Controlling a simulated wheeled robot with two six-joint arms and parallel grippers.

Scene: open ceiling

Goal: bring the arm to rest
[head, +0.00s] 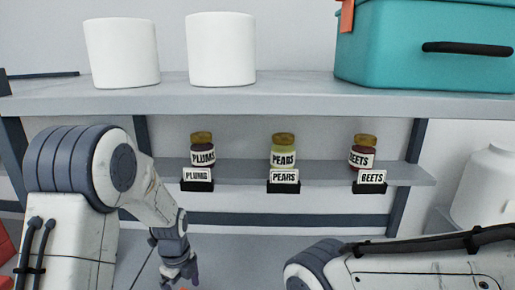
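My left arm (75,175) comes in from the left, bent at the elbow, with its forearm reaching down. My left gripper (181,276) hangs low near the bottom edge, in front of and below the jar shelf. Its fingers are small and partly cut off, so I cannot tell whether they are open or shut. I see nothing clearly held in it. My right arm (420,268) lies across the lower right. Its gripper is out of view.
A lower shelf (235,172) holds jars labelled plums (203,152), pears (283,152) and beets (362,155), each behind a matching label. The upper shelf (290,95) bears two white containers (221,50) and a teal case (425,45). A white jug (485,190) stands right.

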